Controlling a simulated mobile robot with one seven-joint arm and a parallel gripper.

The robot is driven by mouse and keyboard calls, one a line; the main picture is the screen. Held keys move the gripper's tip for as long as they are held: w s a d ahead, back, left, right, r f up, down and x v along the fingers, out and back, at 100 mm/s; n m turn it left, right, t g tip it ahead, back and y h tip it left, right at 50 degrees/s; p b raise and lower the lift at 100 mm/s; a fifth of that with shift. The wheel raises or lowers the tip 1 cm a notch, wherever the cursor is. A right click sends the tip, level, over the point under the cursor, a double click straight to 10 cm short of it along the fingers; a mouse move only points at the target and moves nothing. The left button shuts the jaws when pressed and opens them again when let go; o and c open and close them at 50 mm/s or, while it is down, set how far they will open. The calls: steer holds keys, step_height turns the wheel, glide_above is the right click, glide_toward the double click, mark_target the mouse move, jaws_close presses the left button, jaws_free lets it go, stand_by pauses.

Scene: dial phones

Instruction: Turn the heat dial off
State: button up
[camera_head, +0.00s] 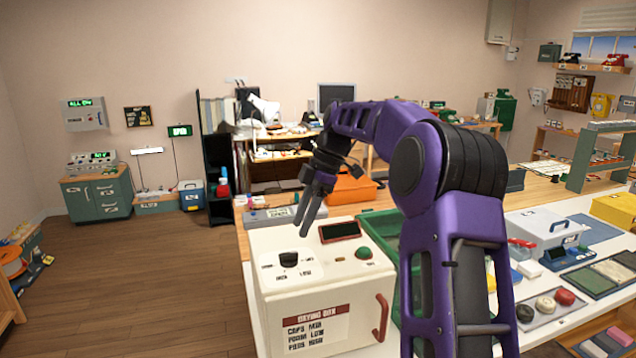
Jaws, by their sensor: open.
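The heat dial (289,259) is a black knob on the sloped top of a cream drying box (262,310). Small markings lie around the dial, with a label reading like "LOW" at its lower right; its exact setting is too small to tell. My gripper (308,216) is open and empty, pointing down. It hangs above and slightly right of the dial, apart from it. The box top also has a dark red display (340,231) and a green button (363,253). My purple arm comes in from the right.
A red handle (380,318) sticks out of the box front. An orange case (352,189) and a grey device (285,212) lie further back. Tools and cases crowd the right bench.

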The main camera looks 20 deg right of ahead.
steer(key=v, duration=1)
steer(key=shift+d+r, duration=0.2)
